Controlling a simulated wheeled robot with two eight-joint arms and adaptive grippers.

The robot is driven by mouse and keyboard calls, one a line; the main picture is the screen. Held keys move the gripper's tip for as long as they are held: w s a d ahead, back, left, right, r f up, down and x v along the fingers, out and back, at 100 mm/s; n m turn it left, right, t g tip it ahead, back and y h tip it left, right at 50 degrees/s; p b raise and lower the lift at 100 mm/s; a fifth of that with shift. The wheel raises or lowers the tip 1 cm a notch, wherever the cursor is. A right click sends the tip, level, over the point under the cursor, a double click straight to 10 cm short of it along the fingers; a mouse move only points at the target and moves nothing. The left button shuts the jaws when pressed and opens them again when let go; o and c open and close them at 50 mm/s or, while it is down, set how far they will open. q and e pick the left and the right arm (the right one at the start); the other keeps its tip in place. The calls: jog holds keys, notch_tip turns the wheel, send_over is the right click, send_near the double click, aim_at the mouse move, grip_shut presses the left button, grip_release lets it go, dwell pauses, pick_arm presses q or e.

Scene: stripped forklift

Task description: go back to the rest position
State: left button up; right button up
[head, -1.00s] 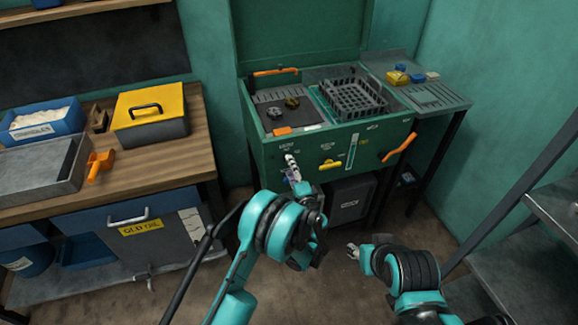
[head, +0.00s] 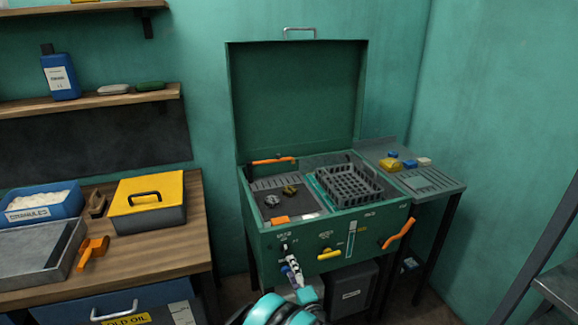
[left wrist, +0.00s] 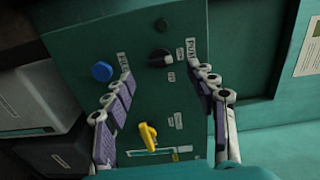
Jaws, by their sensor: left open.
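My left gripper (head: 291,268) is in front of the green parts washer (head: 345,245), near the left part of its front panel. In the left wrist view the gripper (left wrist: 165,74) is open, with its two fingers spread and nothing held between them. Behind the fingers, that view shows the panel with a black knob (left wrist: 160,58), a blue button (left wrist: 102,72) and a yellow handle (left wrist: 148,137). I cannot tell whether a fingertip touches the panel. My right gripper is out of view.
The washer's lid (head: 297,105) stands open, with a black basket (head: 350,185) inside. An orange handle (head: 398,234) sticks out of its front. A wooden bench (head: 150,250) is at the left, and a metal rack (head: 560,280) at the lower right.

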pick_arm(q)
jog(key=s+a+r+n+g, duration=0.35)
jog(key=a+r, duration=0.25)
jog(key=a, duration=0.2)
jog(key=s+a+r+n+g, duration=0.3)
jog(key=s+a+r+n, duration=0.15)
jog(key=a, duration=0.35)
jog(key=s+a+n+g+h, duration=0.1)
jog(key=s+n+h, duration=0.1)
jog(key=s, duration=1)
jog(key=s+a+n+g+h, duration=0.2)
jog(key=s+n+h, duration=0.1)
jog(key=s, duration=0.9)
jog(key=shift+a+r+n+h, duration=0.25)
jog(key=shift+r+n+h, duration=0.05)
jog(key=shift+r+n, duration=0.2)
